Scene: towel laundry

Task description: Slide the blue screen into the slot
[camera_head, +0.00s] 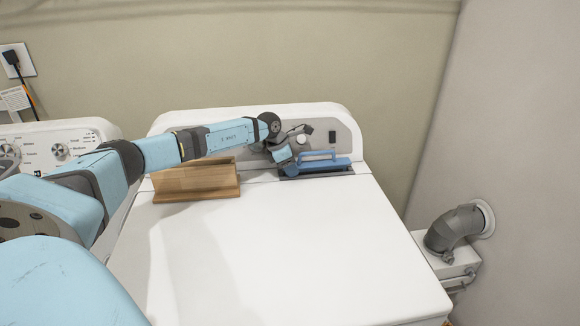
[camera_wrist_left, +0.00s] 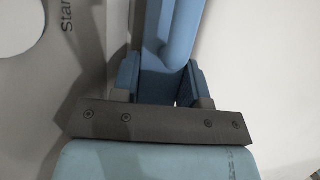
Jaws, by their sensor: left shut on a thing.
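The blue screen (camera_head: 325,163), with a raised handle, is at the back of the white dryer top. It sits at the dark slot (camera_head: 318,176) in front of the control panel. I cannot tell how deep its lower edge is in the slot. My left gripper (camera_head: 289,160) reaches in from the left and is shut on the blue screen near its left end. In the left wrist view, the blue screen (camera_wrist_left: 182,30) runs up from between the fingers of the left gripper (camera_wrist_left: 160,85). My right gripper is not in view.
A wooden box (camera_head: 197,183) stands on the dryer top (camera_head: 290,250), left of the slot and below my left arm. The control panel (camera_head: 345,128) rises behind the slot. The front of the dryer top is clear. A grey vent duct (camera_head: 455,230) is at the right wall.

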